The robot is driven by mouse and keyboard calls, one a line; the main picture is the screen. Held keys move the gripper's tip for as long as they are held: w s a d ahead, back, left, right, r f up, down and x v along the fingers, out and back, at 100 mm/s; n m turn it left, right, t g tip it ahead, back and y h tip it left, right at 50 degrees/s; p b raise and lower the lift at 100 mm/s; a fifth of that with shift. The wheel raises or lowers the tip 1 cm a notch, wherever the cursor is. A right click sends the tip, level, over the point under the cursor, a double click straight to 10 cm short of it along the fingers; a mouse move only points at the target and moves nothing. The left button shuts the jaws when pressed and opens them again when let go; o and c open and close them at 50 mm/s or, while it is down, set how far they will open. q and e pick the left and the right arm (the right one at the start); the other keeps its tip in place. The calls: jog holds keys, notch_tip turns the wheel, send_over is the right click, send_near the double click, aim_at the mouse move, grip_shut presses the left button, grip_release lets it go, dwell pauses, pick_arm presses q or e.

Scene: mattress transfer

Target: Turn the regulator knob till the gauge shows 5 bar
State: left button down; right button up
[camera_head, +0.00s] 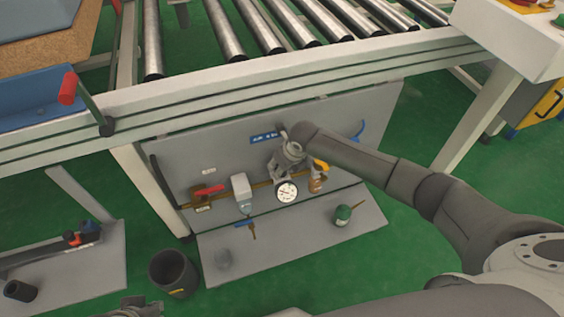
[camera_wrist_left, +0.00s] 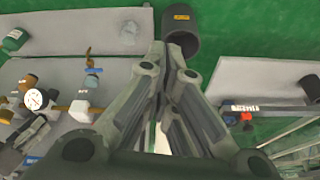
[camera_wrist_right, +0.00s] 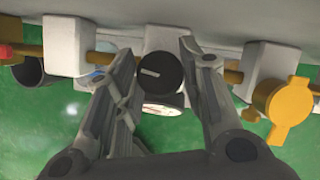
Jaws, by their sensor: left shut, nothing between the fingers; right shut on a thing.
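The round white gauge (camera_head: 287,191) sits on the brass pipe of the grey panel. It also shows in the left wrist view (camera_wrist_left: 36,99); its reading is too small to tell. In the right wrist view the regulator's black knob (camera_wrist_right: 160,72) carries a pale, nearly level mark, and the gauge (camera_wrist_right: 162,108) is mostly hidden below it. My right gripper (camera_wrist_right: 158,60) has its fingers on either side of the knob, shut on it. My left gripper (camera_wrist_left: 168,52) is shut and empty, low at the front left in the head view (camera_head: 140,306), away from the panel.
A red-handled valve (camera_head: 207,191), a white block (camera_head: 241,187) and a yellow valve handle (camera_wrist_right: 284,110) flank the regulator on the pipe. A roller conveyor frame (camera_head: 250,75) runs above. A dark bin (camera_head: 172,272) stands on the green floor; a green-topped item (camera_head: 343,213) lies on the lower plate.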

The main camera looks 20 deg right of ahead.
jog(key=shift+a+r+m+h+p, duration=0.15)
jog(key=shift+m+h+p, duration=0.35)
jog(key=shift+m, duration=0.7)
pick_arm(q)
jog(key=shift+w+p+x, duration=0.2)
jog(key=shift+p+x, duration=0.2)
jog(key=shift+x, duration=0.7)
pick_arm(e)
jog(key=shift+m+h, duration=0.5)
jog(key=shift+m, duration=0.9)
pick_arm(q)
jog(key=shift+d, duration=0.1)
pick_arm(e)
jog(key=o, duration=0.7)
jog(key=shift+o, duration=0.2)
jog(key=v, duration=1.1)
jog(key=shift+s+r, duration=0.3)
